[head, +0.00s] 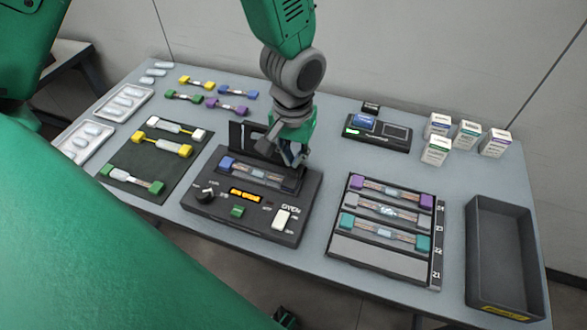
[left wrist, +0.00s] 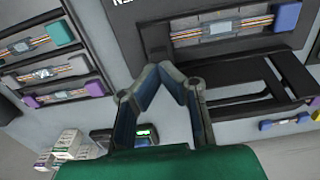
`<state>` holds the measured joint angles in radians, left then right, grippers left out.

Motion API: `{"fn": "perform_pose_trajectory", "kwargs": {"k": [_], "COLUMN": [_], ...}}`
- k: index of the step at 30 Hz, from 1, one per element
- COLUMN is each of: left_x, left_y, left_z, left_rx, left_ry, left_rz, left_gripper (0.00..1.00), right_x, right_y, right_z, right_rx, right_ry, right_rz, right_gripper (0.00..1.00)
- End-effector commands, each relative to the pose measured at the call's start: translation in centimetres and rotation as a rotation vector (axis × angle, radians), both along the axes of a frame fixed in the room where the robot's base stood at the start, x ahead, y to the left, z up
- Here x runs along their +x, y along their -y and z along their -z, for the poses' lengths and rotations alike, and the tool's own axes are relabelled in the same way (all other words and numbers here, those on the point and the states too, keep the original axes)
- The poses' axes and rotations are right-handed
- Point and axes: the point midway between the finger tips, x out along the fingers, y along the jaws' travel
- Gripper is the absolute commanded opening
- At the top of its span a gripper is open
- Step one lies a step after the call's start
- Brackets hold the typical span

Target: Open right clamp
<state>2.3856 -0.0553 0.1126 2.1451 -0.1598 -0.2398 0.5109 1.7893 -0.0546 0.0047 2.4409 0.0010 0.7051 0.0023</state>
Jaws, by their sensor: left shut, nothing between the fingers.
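The dark splicer (head: 225,203) stands mid-table with a fibre strip across its top. The strip has a blue block (head: 227,163) at its left end; this block also shows in the left wrist view (left wrist: 286,16). My left gripper (head: 296,160) is shut and empty over the splicer's back right part. It hides the strip's right end and the right clamp area from the head view. In the left wrist view my shut fingertips (left wrist: 163,68) are near a black piece (left wrist: 156,40) at the strip's other end; I cannot tell whether they touch. My right gripper is not in view.
A rack (head: 380,262) with several fibre strips lies right of the splicer, and an empty dark bin (head: 503,255) is farther right. A small black device (head: 376,133) and white boxes (head: 437,150) stand behind. A dark mat (head: 140,188) with strips lies left.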

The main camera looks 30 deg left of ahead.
Motion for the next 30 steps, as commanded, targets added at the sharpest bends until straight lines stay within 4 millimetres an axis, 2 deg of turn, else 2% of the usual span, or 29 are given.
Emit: {"fn": "perform_pose_trajectory", "kwargs": {"k": [30], "left_x": [2.5], "left_y": [-0.6], "left_z": [-7.2], "left_rx": [-0.001], "left_ry": [0.0], "left_rz": [0.0], "left_gripper": [0.0], "right_x": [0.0], "right_y": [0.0], "right_z": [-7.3], "right_rx": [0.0], "right_ry": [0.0], "right_rz": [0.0], "right_gripper": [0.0]}}
